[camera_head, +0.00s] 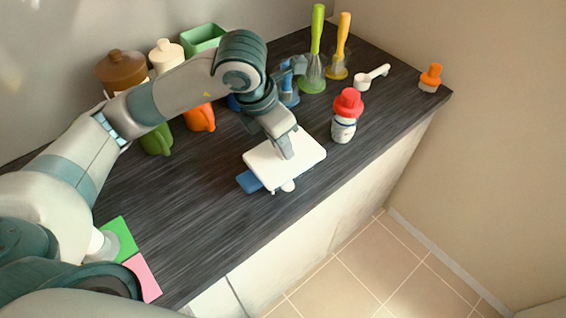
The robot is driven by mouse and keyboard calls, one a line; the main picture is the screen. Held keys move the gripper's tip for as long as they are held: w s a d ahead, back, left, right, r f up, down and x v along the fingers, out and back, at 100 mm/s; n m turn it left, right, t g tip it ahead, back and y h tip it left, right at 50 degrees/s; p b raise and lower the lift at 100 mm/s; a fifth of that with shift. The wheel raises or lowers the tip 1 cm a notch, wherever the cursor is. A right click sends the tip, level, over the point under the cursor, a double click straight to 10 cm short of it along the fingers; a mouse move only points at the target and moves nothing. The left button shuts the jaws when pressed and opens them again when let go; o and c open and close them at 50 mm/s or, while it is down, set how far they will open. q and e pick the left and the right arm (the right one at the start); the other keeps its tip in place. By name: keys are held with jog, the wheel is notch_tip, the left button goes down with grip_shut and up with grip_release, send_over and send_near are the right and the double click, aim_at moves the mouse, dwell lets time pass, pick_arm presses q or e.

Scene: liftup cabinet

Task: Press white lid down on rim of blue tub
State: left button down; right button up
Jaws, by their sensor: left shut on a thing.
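The white lid (306,159) is a flat, rounded rectangle near the front edge of the counter, right of the middle of the head view. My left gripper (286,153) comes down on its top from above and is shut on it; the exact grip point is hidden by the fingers. My right gripper is not in view.
A red-capped white bottle (344,117) stands close to the right of the lid. Mugs (200,117) and canisters stand along the wall.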

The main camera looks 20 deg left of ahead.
pick_arm(q)
jog(key=shift+f, duration=0.65)
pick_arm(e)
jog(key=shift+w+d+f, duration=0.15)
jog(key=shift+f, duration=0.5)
pick_arm(q)
jog(key=c, duration=1.4)
grip_release()
jog(key=shift+c, duration=1.3)
jog(key=shift+r, duration=0.2)
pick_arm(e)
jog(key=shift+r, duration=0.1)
pick_arm(q)
jog(key=shift+d+r+p, duration=0.25)
jog(key=shift+r+p, duration=0.15)
jog(key=shift+r, duration=0.4)
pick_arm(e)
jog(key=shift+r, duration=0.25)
pick_arm(q)
jog(key=shift+r, duration=0.15)
